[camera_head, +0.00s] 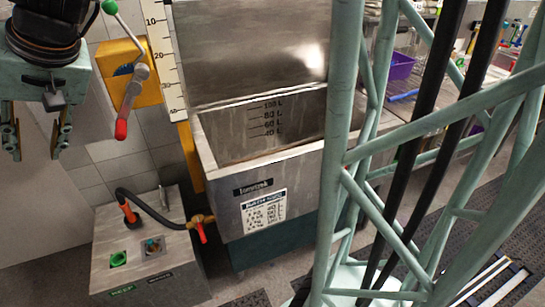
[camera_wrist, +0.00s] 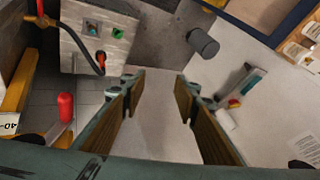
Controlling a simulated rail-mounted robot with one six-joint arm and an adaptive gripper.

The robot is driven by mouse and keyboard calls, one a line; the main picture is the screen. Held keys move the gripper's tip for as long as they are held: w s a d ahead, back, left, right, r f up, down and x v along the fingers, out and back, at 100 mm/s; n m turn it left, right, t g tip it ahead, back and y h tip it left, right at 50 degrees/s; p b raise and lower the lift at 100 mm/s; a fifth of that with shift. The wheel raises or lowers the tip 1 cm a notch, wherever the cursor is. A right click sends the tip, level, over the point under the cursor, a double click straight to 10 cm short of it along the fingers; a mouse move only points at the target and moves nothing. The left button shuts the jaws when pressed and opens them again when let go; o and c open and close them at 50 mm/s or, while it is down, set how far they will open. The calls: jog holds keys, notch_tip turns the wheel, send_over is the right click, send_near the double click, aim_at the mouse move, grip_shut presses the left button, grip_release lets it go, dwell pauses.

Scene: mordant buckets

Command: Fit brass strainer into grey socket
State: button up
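My gripper (camera_head: 36,135) hangs at the upper left of the head view, open, its two fingers wide apart. Whether that fitting is the grey socket, or holds the strainer, I cannot tell. I cannot make out a separate brass strainer in either view.
An orange-ended black hose (camera_head: 150,203) rises from the box beside a brass valve (camera_head: 200,219). A steel tank (camera_head: 290,170) stands behind. A red-handled crank (camera_head: 127,95) on a yellow mount is right of my gripper. A dark grey cylinder (camera_wrist: 203,42) is beyond my fingers.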

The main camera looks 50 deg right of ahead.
jog(key=s+d+n+h, duration=0.1)
jog(key=s+d, duration=0.3)
jog(key=s, duration=0.7)
jog(key=s+d+n+g+h, duration=0.1)
jog(key=s+d, duration=0.4)
jog(key=s, duration=0.7)
jog(key=s+d+n+g+h, duration=0.1)
jog(key=s+d, duration=0.4)
jog(key=s, duration=0.7)
jog(key=shift+r+h, duration=0.3)
jog(key=shift+h, duration=0.2)
jog(key=shift+a, duration=0.1)
